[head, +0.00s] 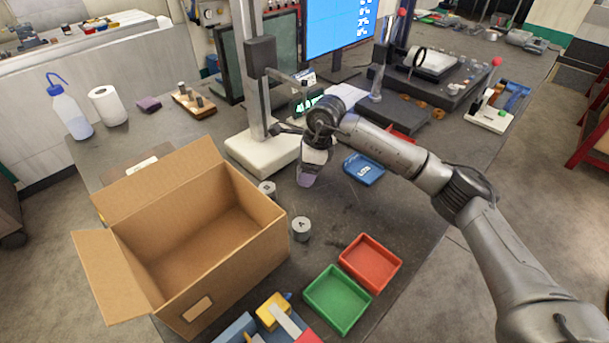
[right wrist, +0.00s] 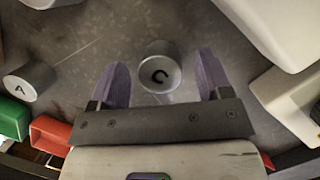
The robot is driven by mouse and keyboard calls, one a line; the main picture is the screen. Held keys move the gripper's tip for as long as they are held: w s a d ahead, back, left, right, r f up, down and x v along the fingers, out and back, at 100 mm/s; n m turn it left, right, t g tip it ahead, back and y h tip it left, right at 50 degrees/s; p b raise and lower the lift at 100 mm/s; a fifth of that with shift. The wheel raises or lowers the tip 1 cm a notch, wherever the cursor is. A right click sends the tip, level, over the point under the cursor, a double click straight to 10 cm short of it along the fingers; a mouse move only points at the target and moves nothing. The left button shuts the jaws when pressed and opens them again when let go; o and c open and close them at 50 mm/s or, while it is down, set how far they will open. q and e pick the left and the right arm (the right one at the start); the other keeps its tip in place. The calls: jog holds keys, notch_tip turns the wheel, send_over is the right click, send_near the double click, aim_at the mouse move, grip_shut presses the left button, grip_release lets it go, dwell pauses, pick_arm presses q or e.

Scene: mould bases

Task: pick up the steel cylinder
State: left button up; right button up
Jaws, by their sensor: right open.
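Several short grey steel cylinders stand upright on the dark bench. One lettered C (right wrist: 160,76) shows in the right wrist view between the fingers of my right gripper (right wrist: 161,60), with gaps on both sides. The gripper is open with purple fingers; in the head view (head: 307,178) it points down and seems to hide this cylinder. A cylinder lettered A (head: 301,229) stands nearer the front; it also shows at the left of the right wrist view (right wrist: 27,85). Another cylinder (head: 267,189) stands beside the cardboard box, its letter too small to read. My left gripper is not in view.
An open cardboard box (head: 268,237) stands left of the cylinders. A green tray (head: 338,323) and a red tray (head: 370,283) lie in front. A stand's white base (head: 247,163) is close behind my gripper. A blue packet (head: 363,169) lies to its right.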

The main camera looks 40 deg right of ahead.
jog(key=shift+w+a+f, duration=0.1)
jog(key=shift+a+f, duration=0.05)
jog(key=shift+f, duration=0.5)
jog(key=c, duration=1.2)
jog(key=shift+r, duration=0.1)
jog(key=shift+c, duration=0.3)
